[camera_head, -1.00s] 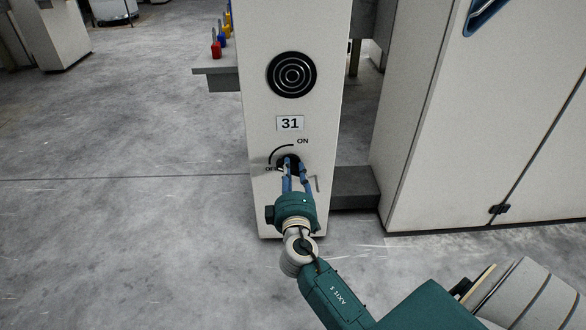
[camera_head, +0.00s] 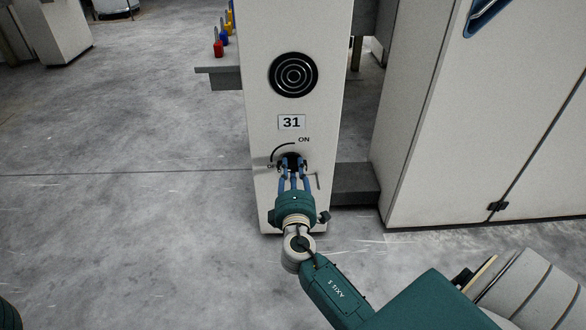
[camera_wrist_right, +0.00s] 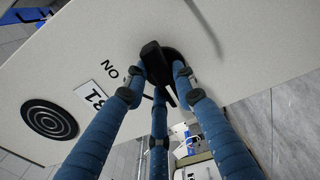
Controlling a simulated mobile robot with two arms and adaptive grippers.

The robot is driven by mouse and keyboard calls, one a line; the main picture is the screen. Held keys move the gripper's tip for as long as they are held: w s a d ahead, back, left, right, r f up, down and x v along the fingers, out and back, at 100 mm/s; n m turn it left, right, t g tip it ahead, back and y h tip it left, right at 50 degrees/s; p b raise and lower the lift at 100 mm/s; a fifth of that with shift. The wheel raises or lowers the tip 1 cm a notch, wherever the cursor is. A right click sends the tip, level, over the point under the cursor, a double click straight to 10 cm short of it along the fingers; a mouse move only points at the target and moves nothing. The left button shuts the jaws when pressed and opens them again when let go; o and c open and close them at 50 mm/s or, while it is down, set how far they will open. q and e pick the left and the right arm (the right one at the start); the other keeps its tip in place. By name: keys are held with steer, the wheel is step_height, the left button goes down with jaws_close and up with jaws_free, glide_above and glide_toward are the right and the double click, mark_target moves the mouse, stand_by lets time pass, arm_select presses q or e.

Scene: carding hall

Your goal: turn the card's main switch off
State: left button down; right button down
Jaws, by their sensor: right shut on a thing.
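The main switch is a black rotary knob (camera_head: 292,157) on the front of the pale column, below the "31" plate, with an arc marked ON at upper right and OFF at left. My right gripper (camera_head: 292,166) has its blue fingers closed around it. In the right wrist view the knob's black handle (camera_wrist_right: 153,62) sits between the fingers of my right gripper (camera_wrist_right: 155,85), in front of its dark round base. The handle's exact angle against the marks is hard to tell; the fingers cover part of it and of the OFF label. My left gripper is not in view.
The column (camera_head: 262,110) carries a round black ringed disc (camera_head: 293,75) and the number plate (camera_head: 291,122). A grey shelf (camera_head: 220,72) with coloured pieces stands out at its left. A large pale cabinet (camera_head: 440,130) stands to the right. The floor at left is open.

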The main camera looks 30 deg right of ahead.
steer(key=shift+f, duration=0.1)
steer(key=c, duration=1.4)
jaws_free()
steer(key=v, duration=1.2)
steer(key=shift+s, duration=0.1)
